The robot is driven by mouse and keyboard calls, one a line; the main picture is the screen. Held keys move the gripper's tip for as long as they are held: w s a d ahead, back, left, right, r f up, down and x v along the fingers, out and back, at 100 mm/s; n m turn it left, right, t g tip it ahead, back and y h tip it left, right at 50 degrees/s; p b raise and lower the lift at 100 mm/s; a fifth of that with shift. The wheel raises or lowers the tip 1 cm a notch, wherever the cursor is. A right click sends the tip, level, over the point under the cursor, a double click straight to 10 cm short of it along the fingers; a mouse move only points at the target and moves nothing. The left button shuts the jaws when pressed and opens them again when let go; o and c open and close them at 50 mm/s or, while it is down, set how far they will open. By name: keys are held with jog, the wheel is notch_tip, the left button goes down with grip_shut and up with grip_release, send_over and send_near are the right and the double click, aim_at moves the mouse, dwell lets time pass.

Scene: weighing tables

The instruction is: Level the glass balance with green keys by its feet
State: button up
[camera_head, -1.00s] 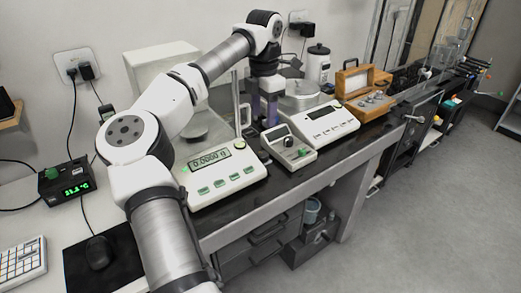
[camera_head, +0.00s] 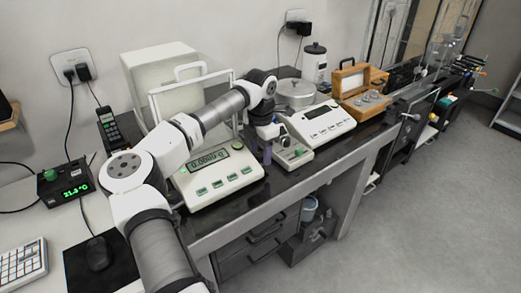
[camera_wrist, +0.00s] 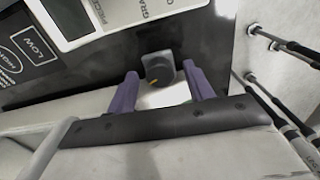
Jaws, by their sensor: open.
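The glass balance with green keys (camera_head: 223,180) stands on the dark bench, its lit display showing digits too small to read surely. Its clear, white-framed shield rises behind the panel, partly hidden by my arm. My gripper (camera_head: 264,150) is low at the balance's right side, beside a small grey-white device (camera_head: 296,154). In the wrist view my gripper (camera_wrist: 160,88) has its purple fingers apart. No contact is visible.
A second balance (camera_head: 322,120) with a round pan and an open wooden weight box (camera_head: 362,100) stand to the right. A green-lit thermometer (camera_head: 66,183) and a mouse (camera_head: 98,253) are at left. The bench's front edge is close to my gripper.

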aim_at(261, 154)
jog(key=c, duration=1)
jog(key=shift+o, duration=0.2)
jog(key=shift+n, duration=0.7)
jog(key=o, duration=1)
jog(key=shift+c, duration=0.2)
notch_tip(261, 154, up, 14)
jog(key=b, duration=0.1)
jog(key=shift+b, duration=0.4)
jog(key=shift+d+f, duration=0.1)
